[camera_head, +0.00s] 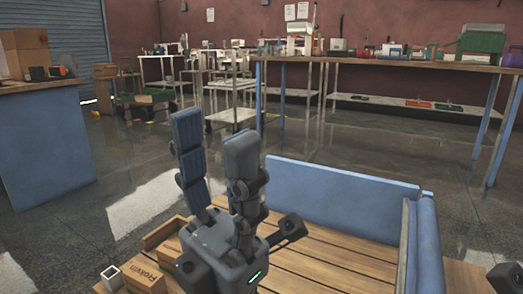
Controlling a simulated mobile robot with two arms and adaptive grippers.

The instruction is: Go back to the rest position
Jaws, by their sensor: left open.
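My left gripper (213,126) stands in the lower middle of the head view with its two grey fingers pointing up. The fingers are apart and nothing is between them. It is above the wooden slatted surface (335,262), and its body hides part of that surface. My right gripper is not recognisable in this view. Only a small dark piece shows at the lower right edge, and I cannot tell what it is.
A small brown box (143,275) and a white square holder (111,273) sit left of the gripper. A blue panel (340,192) borders the slatted surface behind. A blue-sided counter (45,145) stands left. A long workbench (400,62) stands behind. Open floor lies between.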

